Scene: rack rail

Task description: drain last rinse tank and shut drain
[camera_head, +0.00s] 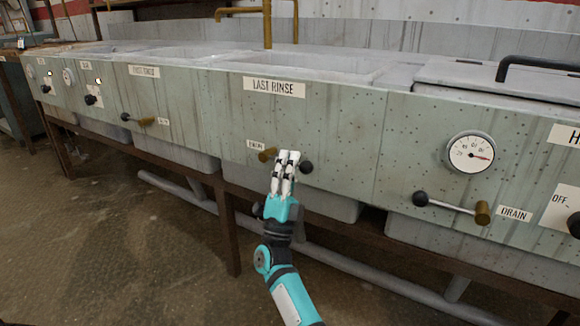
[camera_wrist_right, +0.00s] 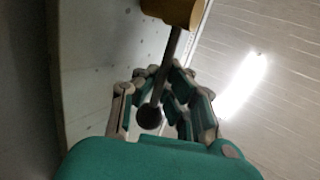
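The last rinse tank (camera_head: 300,68) is in the middle of the head view, behind a panel with a "LAST RINSE" label (camera_head: 274,87). Its drain lever has a brass hub (camera_head: 267,154) beside a "DRAIN" label (camera_head: 256,144) and a black end knob (camera_head: 306,167). The lever lies roughly level, sloping slightly down to the right. My right gripper (camera_head: 286,158) is in front of the lever and hides its middle. In the right wrist view the lever rod (camera_wrist_right: 172,62) and knob (camera_wrist_right: 149,117) lie between my right fingers (camera_wrist_right: 166,90); whether they clamp is unclear. My left gripper is out of view.
A dial gauge (camera_head: 470,153) and another drain lever (camera_head: 452,205) are at the right. A further lever (camera_head: 140,121) and several knobs are at the left. Below run a grey pipe (camera_head: 360,272) and brown frame legs (camera_head: 228,230). Floor at the left front is clear.

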